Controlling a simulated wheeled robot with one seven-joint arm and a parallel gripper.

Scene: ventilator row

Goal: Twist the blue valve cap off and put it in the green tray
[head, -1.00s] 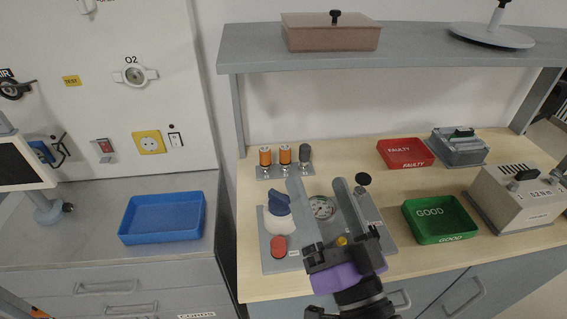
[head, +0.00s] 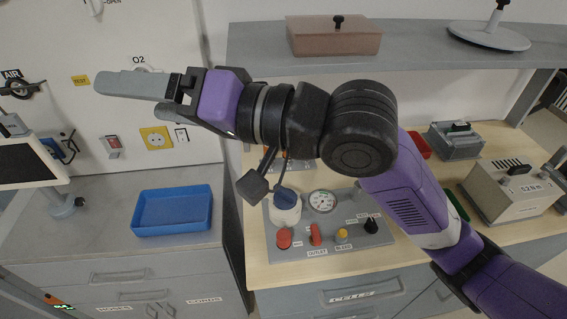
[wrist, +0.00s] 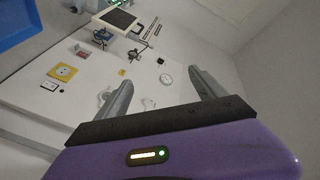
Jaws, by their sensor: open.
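The blue valve cap (head: 284,200) sits on a white round valve body (head: 285,214) at the left of the grey panel in the head view. A dark part of my arm partly covers it. The green tray (head: 458,205) stands on the right of the bench, mostly hidden behind my arm, with only a sliver showing. My gripper (head: 100,83) is raised up and left, pointing at the white wall panel, far from the cap. Its fingers (wrist: 158,78) are apart and empty in the wrist view. Neither cap nor green tray shows there.
A blue tray (head: 172,212) stands on the left counter. The grey panel also carries a gauge (head: 322,201) and several knobs. A shelf (head: 400,64) hangs above the bench. A grey tester box (head: 513,190) stands far right. The red tray (head: 420,146) is mostly hidden.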

